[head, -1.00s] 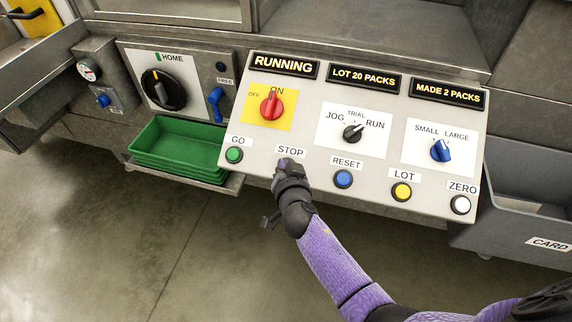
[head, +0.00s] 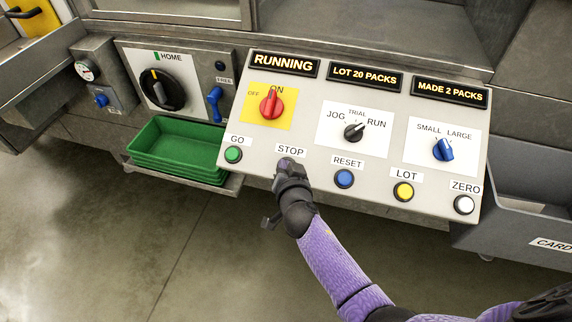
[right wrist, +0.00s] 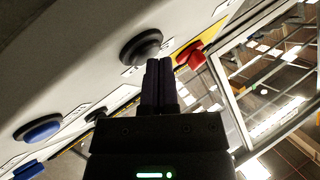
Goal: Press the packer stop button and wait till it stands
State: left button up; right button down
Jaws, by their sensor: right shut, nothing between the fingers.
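The sloping control panel (head: 300,140) carries a lit display (head: 284,64) reading RUNNING. The STOP label (head: 290,149) is visible, with its button mostly hidden behind my right gripper (head: 286,166). In the right wrist view the dark round stop button (right wrist: 141,46) stands out from the panel just beside the fingertips. My right gripper (right wrist: 158,66) is shut and empty, its tips at the button. I cannot tell whether they touch it or whether it is pushed in. My left gripper is not in view.
Beside STOP are the green GO button (head: 233,155) and blue RESET button (head: 344,179). Above is the red ON/OFF knob (head: 270,104). Green trays (head: 175,146) lie left of the panel, and a grey card bin (head: 520,215) stands at the right.

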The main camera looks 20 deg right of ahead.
jog(key=shift+f, duration=0.15)
dwell(0.4)
jog(key=shift+s+a+r+p, duration=0.2)
jog(key=shift+s+r+p, duration=0.1)
jog(key=shift+r+p, duration=0.35)
jog(key=shift+r, duration=0.15)
jog(key=r+p, duration=0.1)
jog(key=s+a+r+p, duration=0.1)
jog(key=s+r+p, duration=0.1)
jog(key=r, duration=0.1)
jog(key=shift+a+r+p, duration=0.1)
jog(key=shift+a+p, duration=0.1)
jog(key=shift+p, duration=0.1)
dwell(0.4)
